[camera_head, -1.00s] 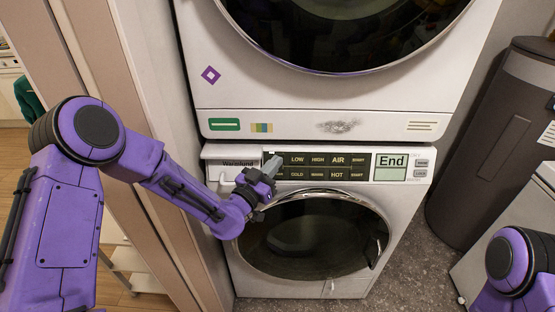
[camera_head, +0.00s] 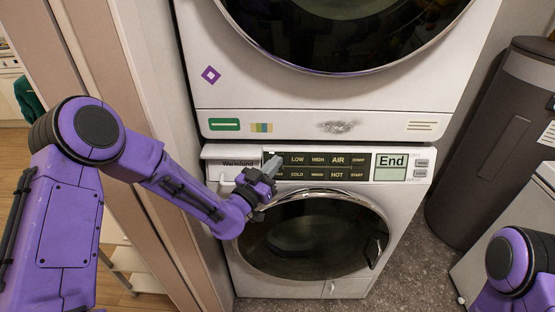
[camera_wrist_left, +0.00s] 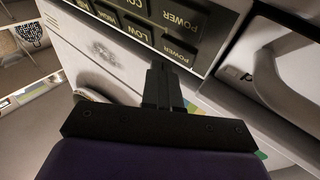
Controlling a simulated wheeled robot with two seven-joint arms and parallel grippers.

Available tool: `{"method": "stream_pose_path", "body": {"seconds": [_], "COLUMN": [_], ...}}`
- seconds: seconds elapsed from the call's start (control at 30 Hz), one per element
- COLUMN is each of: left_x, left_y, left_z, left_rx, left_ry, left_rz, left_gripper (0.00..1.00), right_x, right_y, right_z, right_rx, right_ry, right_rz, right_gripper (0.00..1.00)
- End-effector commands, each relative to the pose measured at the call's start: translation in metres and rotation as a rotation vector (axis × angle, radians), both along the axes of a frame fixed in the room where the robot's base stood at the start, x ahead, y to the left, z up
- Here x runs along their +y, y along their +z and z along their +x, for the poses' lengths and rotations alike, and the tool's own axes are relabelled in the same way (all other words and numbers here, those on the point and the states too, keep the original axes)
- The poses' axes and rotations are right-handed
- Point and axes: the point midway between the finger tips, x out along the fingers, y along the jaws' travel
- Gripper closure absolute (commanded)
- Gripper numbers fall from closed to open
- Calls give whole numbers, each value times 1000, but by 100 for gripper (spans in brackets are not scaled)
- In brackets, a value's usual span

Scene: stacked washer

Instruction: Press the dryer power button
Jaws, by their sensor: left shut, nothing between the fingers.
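The control panel (camera_head: 320,166) is a black strip of labelled buttons on the lower machine. In the left wrist view two POWER buttons show. One (camera_wrist_left: 180,50) is in the row with LOW, which appears to be the dryer row. The other (camera_wrist_left: 181,15) is in the row with COLD. My left gripper (camera_head: 272,163) is shut and empty at the panel's left end, hiding most of the POWER buttons in the head view. In the left wrist view its fingertips (camera_wrist_left: 157,64) are beside the LOW-row POWER button. I cannot tell whether they touch it.
A display (camera_head: 391,167) reading "End" is right of the buttons. The upper machine (camera_head: 290,118) overhangs the panel closely. A round door (camera_head: 315,240) is below it. A wall edge (camera_head: 150,120) is close on the left. A dark brown bin (camera_head: 495,140) stands at right.

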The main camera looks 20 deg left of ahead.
Motion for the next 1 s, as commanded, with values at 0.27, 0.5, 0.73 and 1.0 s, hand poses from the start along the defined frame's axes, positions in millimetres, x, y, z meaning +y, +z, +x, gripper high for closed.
{"method": "stream_pose_path", "body": {"seconds": [0.27,0.5,0.73,1.0], "left_x": [2,2,3,2], "left_y": [-4,-3,-5,-3], "left_z": [8,8,10,7], "left_rx": [-1,0,0,0], "left_ry": [0,0,0,0], "left_rz": [2,1,0,0], "left_gripper": [100,100,100,100], "right_x": [0,0,0,0], "right_y": [-7,-6,-8,-8], "right_z": [0,0,0,0], "right_rx": [0,0,0,0], "right_ry": [0,0,0,0], "right_rz": [0,0,0,0], "right_gripper": [57,57,57,57]}}
